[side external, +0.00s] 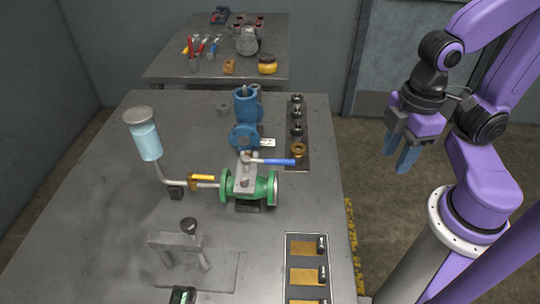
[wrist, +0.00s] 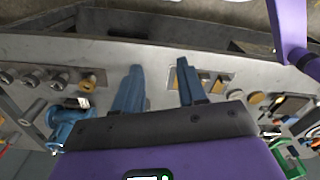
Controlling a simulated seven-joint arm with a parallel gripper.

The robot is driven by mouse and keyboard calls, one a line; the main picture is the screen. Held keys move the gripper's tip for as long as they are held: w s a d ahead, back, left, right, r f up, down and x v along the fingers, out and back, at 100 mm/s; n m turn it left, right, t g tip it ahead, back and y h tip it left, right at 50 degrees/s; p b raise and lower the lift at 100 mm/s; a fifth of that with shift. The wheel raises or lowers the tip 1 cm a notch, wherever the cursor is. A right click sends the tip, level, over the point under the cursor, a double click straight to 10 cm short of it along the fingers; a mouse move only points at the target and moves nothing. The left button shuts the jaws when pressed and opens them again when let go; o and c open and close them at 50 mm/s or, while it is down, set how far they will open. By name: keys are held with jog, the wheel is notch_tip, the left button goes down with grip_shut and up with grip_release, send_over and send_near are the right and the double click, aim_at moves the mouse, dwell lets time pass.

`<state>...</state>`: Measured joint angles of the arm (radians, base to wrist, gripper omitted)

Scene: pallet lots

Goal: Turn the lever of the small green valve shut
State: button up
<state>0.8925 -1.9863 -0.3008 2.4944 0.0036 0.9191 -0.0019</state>
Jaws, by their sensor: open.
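The green flanged valve (side external: 262,187) stands on the near grey bench in the side view. A lever with a blue handle (side external: 277,162) sits on top and points right, roughly along the valve body. My gripper (side external: 397,162) is open and empty, with blue fingers pointing down, beyond the bench's right edge and well apart from the valve. In the wrist view my gripper (wrist: 160,72) shows spread fingers with nothing between them. A green part (wrist: 288,160) shows partly at the lower right there.
A blue fitting (side external: 247,108) stands behind the valve, with a strip of metal fittings (side external: 298,123) to its right. A light-blue cylinder (side external: 146,141) rises at left. A grey stand (side external: 175,244) and a panel with brass plates (side external: 305,247) are nearer.

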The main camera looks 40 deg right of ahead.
jog(key=w+a+r+m+g, duration=0.1)
jog(key=w+a+r, duration=0.2)
jog(key=w, duration=0.2)
jog(key=w+a+r+m, duration=0.1)
jog(key=w+a+r, duration=0.25)
jog(key=w, duration=0.25)
notch_tip(320, 180, up, 5)
jog(key=m+y, duration=0.1)
jog(key=m, duration=0.1)
send_over(270, 161)
jog(key=w+d, duration=0.1)
jog(key=d, duration=0.4)
jog(key=shift+g, duration=0.4)
jog(key=f, duration=0.5)
jog(key=s+a+f, duration=0.1)
jog(key=f, duration=0.5)
jog(key=s+a+f, duration=0.1)
jog(key=f, duration=0.5)
jog(key=shift+a, duration=0.25)
grip_shut()
